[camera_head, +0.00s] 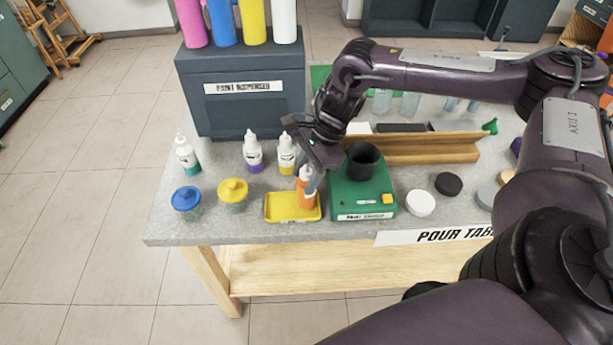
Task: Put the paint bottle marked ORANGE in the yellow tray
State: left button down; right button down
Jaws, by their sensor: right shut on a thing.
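The orange paint bottle (305,194) is upright at the right part of the yellow tray (281,208), near the table's front edge. I cannot tell whether its base touches the tray floor. The lettering on the bottle is too small to read. My left gripper is not in view.
A green scale (350,198) with a black cup (362,160) stands close right of the tray. Yellow (287,160), purple (253,157) and teal (188,158) bottles stand behind and left. Blue-lidded (187,199) and yellow-lidded (233,192) jars are left of the tray.

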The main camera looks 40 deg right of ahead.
jog(key=shift+f, duration=0.7)
jog(key=shift+f, duration=0.2)
jog(key=c, duration=0.8)
grip_release()
jog(key=v, duration=1.2)
jog(key=shift+r, duration=0.25)
